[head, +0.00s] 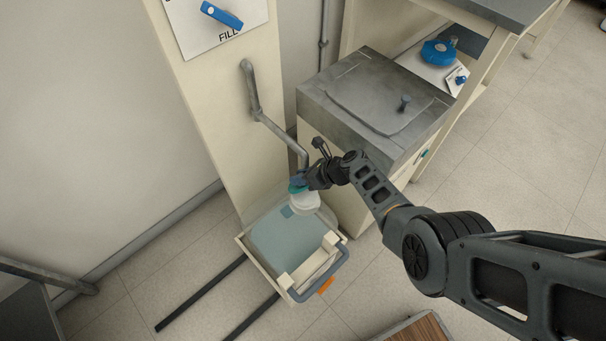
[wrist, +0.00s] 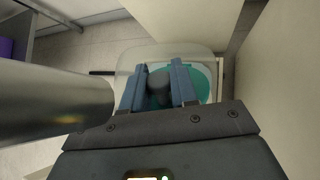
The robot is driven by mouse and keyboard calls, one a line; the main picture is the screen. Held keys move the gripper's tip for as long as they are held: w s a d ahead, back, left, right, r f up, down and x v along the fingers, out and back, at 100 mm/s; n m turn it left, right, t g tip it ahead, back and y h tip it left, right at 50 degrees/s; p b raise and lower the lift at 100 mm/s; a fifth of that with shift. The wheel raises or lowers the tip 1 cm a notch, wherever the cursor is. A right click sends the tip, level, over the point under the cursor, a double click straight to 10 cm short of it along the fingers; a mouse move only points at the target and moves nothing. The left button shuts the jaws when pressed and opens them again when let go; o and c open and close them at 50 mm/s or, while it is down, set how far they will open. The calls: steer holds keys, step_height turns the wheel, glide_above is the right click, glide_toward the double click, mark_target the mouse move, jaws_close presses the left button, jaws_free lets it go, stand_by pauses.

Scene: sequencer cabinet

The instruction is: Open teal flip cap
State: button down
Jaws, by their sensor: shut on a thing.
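The teal flip cap (head: 296,188) sits at the white neck (head: 304,202) of a translucent container in the head view, partly hidden by my gripper. In the wrist view the teal surface (wrist: 207,82) shows behind and to the right of the fingers. My gripper (head: 306,181) is at the cap. In the wrist view my gripper (wrist: 158,82) is shut with its two blue-grey fingers on either side of a dark grey knob (wrist: 158,88). The knob stands over the teal cap; its join to the cap is hidden. I cannot tell whether the cap is lifted.
The translucent container (head: 278,238) sits in a cream pull-out drawer (head: 247,252) with a grey handle (head: 325,277) on dark floor rails. A grey pipe (head: 280,130) runs down close beside my gripper. A grey-topped cabinet (head: 345,88) stands behind.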

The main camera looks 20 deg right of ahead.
stand_by(0.6)
steer(key=c, duration=0.9)
jaws_free()
steer(key=shift+w, duration=0.1)
steer(key=shift+o, duration=0.2)
steer(key=shift+r, duration=0.1)
steer(key=shift+d+r+p, duration=0.1)
steer(key=shift+r+p, duration=0.2)
steer(key=shift+p, duration=0.25)
steer(key=p+v, duration=0.4)
steer(key=v, duration=0.3)
steer(key=shift+f, duration=0.1)
